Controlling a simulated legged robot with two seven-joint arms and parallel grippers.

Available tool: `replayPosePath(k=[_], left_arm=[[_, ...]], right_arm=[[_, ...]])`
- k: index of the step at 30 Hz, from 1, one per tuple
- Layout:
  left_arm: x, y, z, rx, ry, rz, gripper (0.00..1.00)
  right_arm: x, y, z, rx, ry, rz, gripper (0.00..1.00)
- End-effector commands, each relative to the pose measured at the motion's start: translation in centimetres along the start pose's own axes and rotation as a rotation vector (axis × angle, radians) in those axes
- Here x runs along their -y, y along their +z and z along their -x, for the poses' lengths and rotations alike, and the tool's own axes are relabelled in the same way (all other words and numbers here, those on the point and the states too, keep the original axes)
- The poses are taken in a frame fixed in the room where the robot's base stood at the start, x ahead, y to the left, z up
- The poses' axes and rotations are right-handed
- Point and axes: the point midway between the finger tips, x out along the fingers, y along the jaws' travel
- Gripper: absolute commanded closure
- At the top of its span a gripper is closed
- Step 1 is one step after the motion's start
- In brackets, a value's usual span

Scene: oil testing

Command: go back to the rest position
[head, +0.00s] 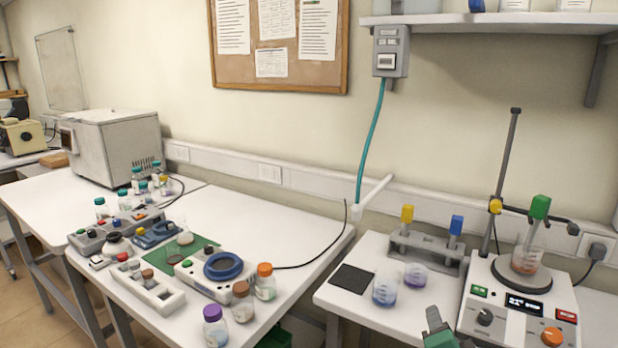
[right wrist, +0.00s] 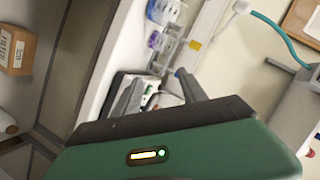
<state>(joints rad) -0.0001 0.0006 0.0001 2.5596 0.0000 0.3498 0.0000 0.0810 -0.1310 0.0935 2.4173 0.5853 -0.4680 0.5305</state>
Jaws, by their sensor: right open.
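My right gripper (head: 438,330) shows at the bottom edge of the head view, in front of the right-hand table and left of the hotplate stirrer (head: 485,317). Only a small grey and green part of it is visible there. In the right wrist view its two grey fingers (right wrist: 160,90) stand apart with nothing held between them. The green gripper body fills the bottom of that view. My left gripper is not in view.
A clamp stand (head: 507,160) rises behind the stirrer. The left table (head: 280,230) carries bottles and instruments. A cardboard box (right wrist: 18,50) shows below.

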Motion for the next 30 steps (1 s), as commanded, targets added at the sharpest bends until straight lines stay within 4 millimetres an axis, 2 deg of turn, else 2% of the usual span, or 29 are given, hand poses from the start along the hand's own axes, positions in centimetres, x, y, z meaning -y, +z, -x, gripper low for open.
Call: replayPosePath(k=[5, 9, 13, 18, 21, 24, 30], left_arm=[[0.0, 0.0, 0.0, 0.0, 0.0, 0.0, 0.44], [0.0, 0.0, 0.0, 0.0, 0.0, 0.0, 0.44], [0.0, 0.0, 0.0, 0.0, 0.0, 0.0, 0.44], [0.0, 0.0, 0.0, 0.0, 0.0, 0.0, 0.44], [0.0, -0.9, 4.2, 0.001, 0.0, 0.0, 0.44], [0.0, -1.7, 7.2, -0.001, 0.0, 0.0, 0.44], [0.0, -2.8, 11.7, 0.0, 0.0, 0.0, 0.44]], right_arm=[[-4.9, 6.4, 0.5, 0.251, 0.105, 0.278, 0.5], [-10.5, 11.5, 2.8, 0.505, 0.192, 0.549, 0.5], [-16.1, 14.6, 6.3, 0.749, 0.263, 0.795, 0.5], [-22.5, 16.1, 11.6, 1.048, 0.337, 1.069, 0.5], [-19.1, 13.7, 13.0, 1.056, 0.336, 1.081, 0.5], [-16.8, 12.1, 13.9, 1.055, 0.336, 1.078, 0.5], [-13.1, 9.6, 15.2, 1.052, 0.336, 1.075, 0.5]])
